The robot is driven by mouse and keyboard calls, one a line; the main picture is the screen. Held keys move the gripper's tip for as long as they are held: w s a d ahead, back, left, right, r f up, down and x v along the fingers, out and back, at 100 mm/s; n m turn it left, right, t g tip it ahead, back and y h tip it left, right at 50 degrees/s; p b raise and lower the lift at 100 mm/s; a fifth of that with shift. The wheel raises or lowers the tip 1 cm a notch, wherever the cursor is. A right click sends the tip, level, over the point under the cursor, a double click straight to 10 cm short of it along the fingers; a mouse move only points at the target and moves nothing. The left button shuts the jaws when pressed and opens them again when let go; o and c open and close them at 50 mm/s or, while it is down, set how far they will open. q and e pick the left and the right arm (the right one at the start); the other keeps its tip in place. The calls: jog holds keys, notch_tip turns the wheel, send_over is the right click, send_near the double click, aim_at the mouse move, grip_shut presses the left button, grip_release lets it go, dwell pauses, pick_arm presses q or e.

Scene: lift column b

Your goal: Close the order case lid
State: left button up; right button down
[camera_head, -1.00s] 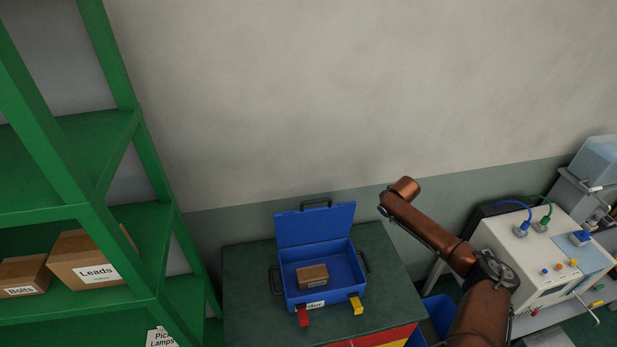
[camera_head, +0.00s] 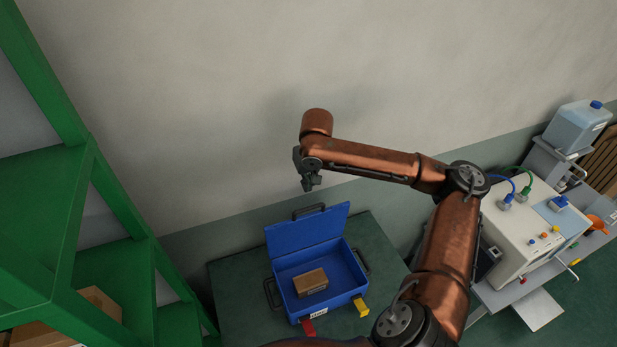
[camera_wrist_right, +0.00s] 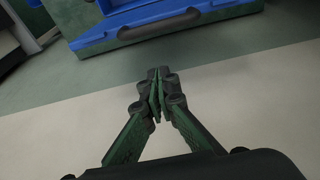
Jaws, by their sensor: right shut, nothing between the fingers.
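The blue order case (camera_head: 350,283) stands on the dark green cabinet top with its lid (camera_head: 308,233) raised at the back, toward the wall. A small brown box (camera_head: 310,282) lies inside. My left gripper is not in view.
The cabinet top (camera_head: 235,290) has bare room beside the case. A green shelf rack (camera_head: 100,180) stands at the left. A bench with a white instrument (camera_head: 520,235) and a container (camera_head: 577,127) is at the right. The wall is close behind.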

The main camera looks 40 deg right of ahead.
jog(key=f, duration=0.1)
jog(key=s+f+p, duration=0.2)
jog(key=f, duration=0.1)
jog(key=shift+s+a, duration=0.25)
jog(key=shift+a, duration=0.1)
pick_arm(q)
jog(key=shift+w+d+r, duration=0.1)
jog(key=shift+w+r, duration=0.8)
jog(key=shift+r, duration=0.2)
pick_arm(e)
jog(key=shift+a, duration=0.1)
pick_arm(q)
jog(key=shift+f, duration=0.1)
pick_arm(e)
jog(key=shift+w+a, duration=0.1)
